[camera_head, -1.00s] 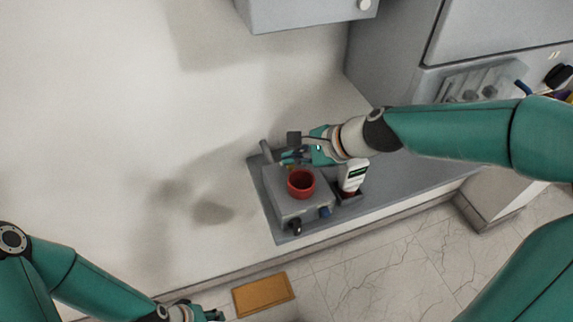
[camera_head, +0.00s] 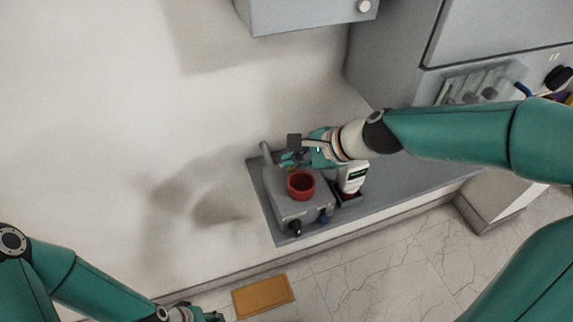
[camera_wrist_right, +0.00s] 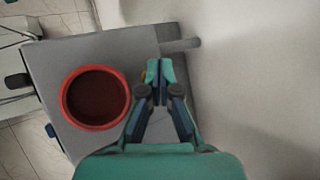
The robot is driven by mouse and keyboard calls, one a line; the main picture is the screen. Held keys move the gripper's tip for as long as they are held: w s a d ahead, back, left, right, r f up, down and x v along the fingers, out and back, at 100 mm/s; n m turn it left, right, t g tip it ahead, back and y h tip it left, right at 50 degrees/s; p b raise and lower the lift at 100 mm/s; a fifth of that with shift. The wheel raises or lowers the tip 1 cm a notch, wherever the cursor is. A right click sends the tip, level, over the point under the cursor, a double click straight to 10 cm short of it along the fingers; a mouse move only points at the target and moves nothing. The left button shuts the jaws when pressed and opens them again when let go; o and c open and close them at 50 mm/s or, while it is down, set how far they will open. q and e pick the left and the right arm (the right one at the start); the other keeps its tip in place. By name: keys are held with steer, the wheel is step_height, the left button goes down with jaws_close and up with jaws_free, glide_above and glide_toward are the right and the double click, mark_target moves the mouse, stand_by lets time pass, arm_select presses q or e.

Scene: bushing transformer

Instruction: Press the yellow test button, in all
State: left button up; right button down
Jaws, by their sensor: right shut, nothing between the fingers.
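The grey test box (camera_head: 274,187) stands on the grey bench, with a red round cup-like part (camera_head: 301,185) on top. The yellow button (camera_wrist_right: 145,75) shows only as a small yellow patch beside my right fingertips in the right wrist view; the fingers hide most of it. My right gripper (camera_wrist_right: 154,72) is shut and empty, over the box top beside the red part. In the head view the right gripper (camera_head: 292,160) is at the box's far side; whether it touches the button I cannot tell. My left gripper (camera_head: 207,316) is at the bottom edge, partly cut off.
A white bottle-like item (camera_head: 352,178) stands right of the box, close to my right wrist. A grey rod (camera_wrist_right: 180,45) sticks out at the box's edge. Dark and blue knobs (camera_head: 325,214) are on the box front. A grey cabinet (camera_head: 395,60) rises behind.

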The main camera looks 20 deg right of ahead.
mark_target(293, 169)
steer(key=shift+r+p, duration=0.35)
steer(key=shift+r, duration=0.2)
steer(key=shift+r, duration=0.1)
step_height(293, 169, up, 5)
steer(key=p, duration=0.5)
stand_by(0.5)
